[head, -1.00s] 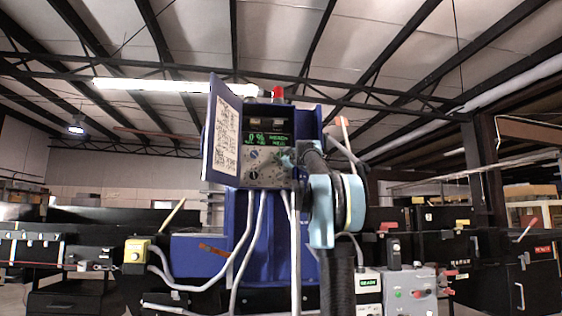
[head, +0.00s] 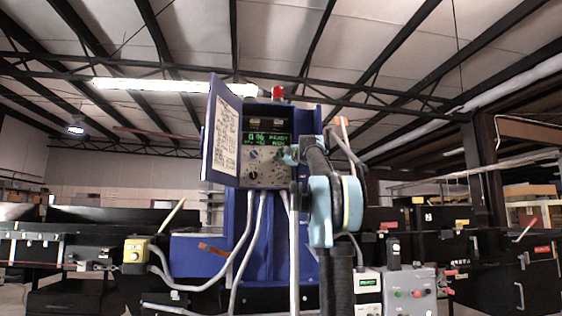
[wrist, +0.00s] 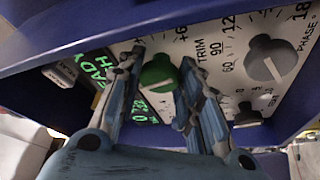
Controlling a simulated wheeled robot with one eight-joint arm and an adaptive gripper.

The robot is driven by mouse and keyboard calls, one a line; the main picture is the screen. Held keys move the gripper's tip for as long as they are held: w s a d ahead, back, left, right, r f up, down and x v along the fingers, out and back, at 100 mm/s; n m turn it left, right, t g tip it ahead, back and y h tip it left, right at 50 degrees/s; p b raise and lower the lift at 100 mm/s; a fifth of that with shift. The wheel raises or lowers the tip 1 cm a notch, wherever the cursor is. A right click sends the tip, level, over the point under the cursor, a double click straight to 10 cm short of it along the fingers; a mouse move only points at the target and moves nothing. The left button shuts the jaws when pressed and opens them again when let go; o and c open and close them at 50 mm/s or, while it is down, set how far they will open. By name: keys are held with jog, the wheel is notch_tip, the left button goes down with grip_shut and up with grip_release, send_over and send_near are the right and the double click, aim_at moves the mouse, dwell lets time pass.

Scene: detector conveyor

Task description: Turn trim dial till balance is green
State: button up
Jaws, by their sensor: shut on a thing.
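The trim dial is a green knob (wrist: 158,73) on a pale panel with a TRIM label and a scale marked with +6 beside it. My gripper (wrist: 152,88) is shut on this knob, with one finger on each side; it also shows in the head view (head: 288,156) at the right of the control panel (head: 268,175). The green-lit display (head: 266,139) above the dials shows "0 %" and what looks like READY. It is partly visible in the wrist view (wrist: 97,70), behind my left finger. I cannot make out a separate balance reading.
The blue cabinet's open door (head: 222,130) stands at the left of the panel. The cabinet's blue rim borders the panel closely.

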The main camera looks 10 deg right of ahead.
jog(key=n+g, duration=0.1)
jog(key=n, duration=0.4)
jog(key=shift+r+g, duration=0.1)
jog(key=shift+g, duration=0.3)
jog(key=n, duration=0.2)
jog(key=n+g, duration=0.1)
jog(key=n, duration=0.1)
jog(key=shift+a+r+g+h, duration=0.1)
jog(key=shift+g+h, duration=0.2)
jog(key=shift+h, duration=0.1)
jog(key=shift+n, duration=0.3)
jog(key=o, duration=1.1)
jog(key=shift+s, duration=0.1)
jog(key=v, duration=1.1)
jog(key=shift+s+d, duration=0.25)
jog(key=shift+d, duration=0.05)
